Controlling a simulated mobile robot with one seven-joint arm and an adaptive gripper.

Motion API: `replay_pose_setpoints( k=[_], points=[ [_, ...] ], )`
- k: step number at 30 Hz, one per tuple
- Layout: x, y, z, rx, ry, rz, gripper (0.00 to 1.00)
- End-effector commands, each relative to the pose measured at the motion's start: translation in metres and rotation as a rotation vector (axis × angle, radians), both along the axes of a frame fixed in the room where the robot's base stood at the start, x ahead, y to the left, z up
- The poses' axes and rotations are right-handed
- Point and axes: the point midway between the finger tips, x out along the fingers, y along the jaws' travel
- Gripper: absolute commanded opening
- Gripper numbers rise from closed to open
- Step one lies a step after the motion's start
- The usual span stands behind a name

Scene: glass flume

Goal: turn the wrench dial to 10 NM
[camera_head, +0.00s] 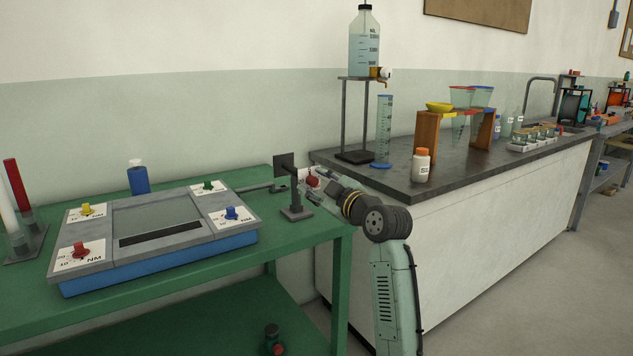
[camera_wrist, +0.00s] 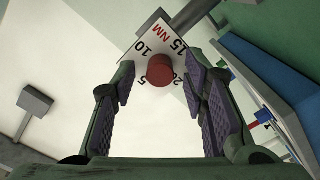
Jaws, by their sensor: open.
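The wrench dial is a small white plate (camera_wrist: 147,43) printed 5, 10, 15, 20 and NM, with a round red knob (camera_wrist: 159,71) in its middle. I cannot make out a pointer on the knob. My gripper (camera_wrist: 161,84) is open, with one finger left and one right of the knob and a visible gap on each side. In the head view, my gripper (camera_head: 322,187) reaches the red knob (camera_head: 312,181) at the right end of the green bench, beside a dark stand (camera_head: 296,211). The dial face is mostly hidden there.
A blue-based panel (camera_head: 160,262) with yellow, green, red and blue knobs lies on the green bench (camera_head: 300,236), left of the dial. A dark-topped counter (camera_head: 400,188) with glassware stands behind my arm. Its near left corner is close.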

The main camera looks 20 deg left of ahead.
Motion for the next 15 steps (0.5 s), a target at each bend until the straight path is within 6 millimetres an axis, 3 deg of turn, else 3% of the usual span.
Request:
replay_pose_setpoints(
  k=[8, 15],
  points=[
    [0.0009, 0.0014, -0.0004, 0.000, 0.000, 0.000, 0.40],
    [0.0008, 0.0013, -0.0004, 0.000, 0.000, 0.000, 0.24]
  ],
)
